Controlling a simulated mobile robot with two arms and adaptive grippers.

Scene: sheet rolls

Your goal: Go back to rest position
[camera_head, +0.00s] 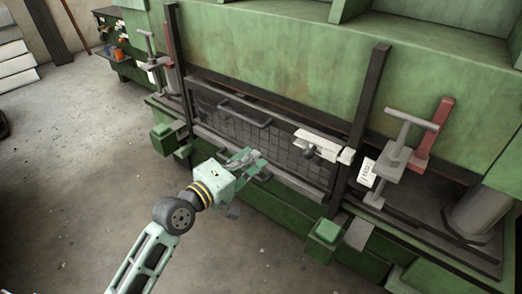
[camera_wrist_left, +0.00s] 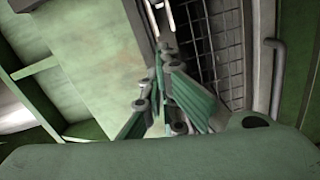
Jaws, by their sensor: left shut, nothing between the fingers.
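My left gripper (camera_head: 250,163) is in the middle of the head view, in front of the mesh guard of the green machine. Its fingers are shut with nothing between them. In the left wrist view the gripper (camera_wrist_left: 160,75) also shows closed, with the mesh and green panels behind it. My right gripper is not in view.
A large green machine (camera_head: 270,60) fills the back and right. Its mesh guard (camera_head: 265,135) has a grey handle (camera_head: 245,112). T-shaped levers (camera_head: 400,140) and green blocks (camera_head: 326,232) stick out at its front. The concrete floor (camera_head: 90,150) at left is largely clear.

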